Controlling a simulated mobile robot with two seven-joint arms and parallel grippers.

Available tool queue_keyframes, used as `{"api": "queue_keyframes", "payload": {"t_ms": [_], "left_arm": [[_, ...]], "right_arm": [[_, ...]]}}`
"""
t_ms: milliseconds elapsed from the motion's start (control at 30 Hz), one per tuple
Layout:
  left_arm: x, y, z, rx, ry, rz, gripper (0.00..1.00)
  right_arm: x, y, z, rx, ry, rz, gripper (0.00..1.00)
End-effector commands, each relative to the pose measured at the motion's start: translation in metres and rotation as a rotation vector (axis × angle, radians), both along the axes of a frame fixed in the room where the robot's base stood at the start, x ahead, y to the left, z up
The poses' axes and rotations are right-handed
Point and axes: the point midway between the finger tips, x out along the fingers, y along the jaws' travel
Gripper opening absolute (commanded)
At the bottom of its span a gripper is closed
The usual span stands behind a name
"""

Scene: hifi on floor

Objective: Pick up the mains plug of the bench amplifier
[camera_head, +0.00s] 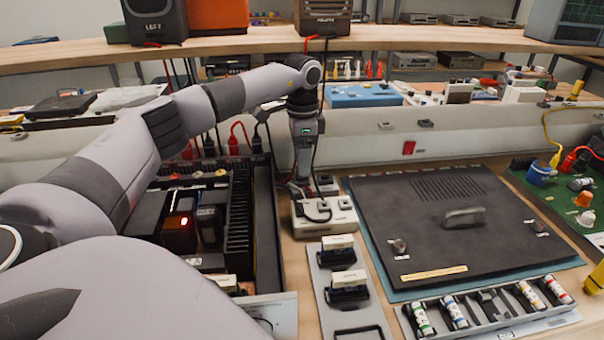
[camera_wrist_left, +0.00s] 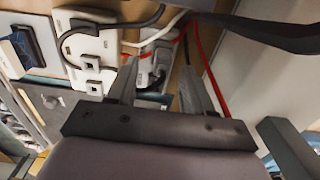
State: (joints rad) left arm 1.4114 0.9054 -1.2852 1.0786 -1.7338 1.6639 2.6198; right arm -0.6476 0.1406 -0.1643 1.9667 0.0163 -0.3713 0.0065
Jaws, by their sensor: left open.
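My left gripper (camera_head: 303,188) points down behind the cream socket block (camera_head: 327,218), close to its back edge. In the left wrist view the left gripper (camera_wrist_left: 158,78) is open, its two fingers apart. A grey socket piece with a dark plug-like part and cable (camera_wrist_left: 158,76) shows between and beyond the fingertips; I cannot tell for sure whether this is the amplifier's mains plug. The cream socket block also shows in the left wrist view (camera_wrist_left: 88,50), with a black cable looping over it. My right gripper is not in view.
An open black chassis with fins (camera_head: 238,215) stands left of the gripper. A dark flat panel (camera_head: 400,235) lies right of the socket block, with a tray of small cylinders (camera_head: 490,320) in front. Black and red cables hang close around the gripper.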

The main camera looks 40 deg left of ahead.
Motion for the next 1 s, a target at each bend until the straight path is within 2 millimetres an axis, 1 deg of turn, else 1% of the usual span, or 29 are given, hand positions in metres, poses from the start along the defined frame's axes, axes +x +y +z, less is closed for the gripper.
{"api": "queue_keyframes", "payload": {"t_ms": [33,100,200,467,567,600,633,1000], "left_arm": [[0.000,0.002,-0.009,0.000,0.005,0.002,0.51],[0.000,0.002,-0.019,0.000,0.004,-0.001,0.51],[0.000,0.002,-0.028,0.000,0.001,-0.001,0.51],[0.000,0.002,-0.031,0.000,0.000,-0.001,0.51],[0.000,0.002,-0.031,0.000,0.000,-0.001,0.22],[0.000,0.002,-0.031,0.000,0.000,-0.001,0.09],[0.000,0.002,-0.031,0.000,0.000,-0.001,0.00],[0.001,0.002,-0.028,0.000,-0.001,-0.001,0.00]], "right_arm": [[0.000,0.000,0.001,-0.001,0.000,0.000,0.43],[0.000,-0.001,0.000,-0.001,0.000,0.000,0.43],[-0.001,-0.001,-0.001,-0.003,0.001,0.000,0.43],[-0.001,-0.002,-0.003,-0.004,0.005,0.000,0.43],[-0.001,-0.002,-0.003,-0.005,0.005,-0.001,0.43],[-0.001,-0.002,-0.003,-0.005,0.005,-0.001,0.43],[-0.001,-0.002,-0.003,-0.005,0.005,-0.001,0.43],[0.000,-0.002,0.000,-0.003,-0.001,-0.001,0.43]]}}
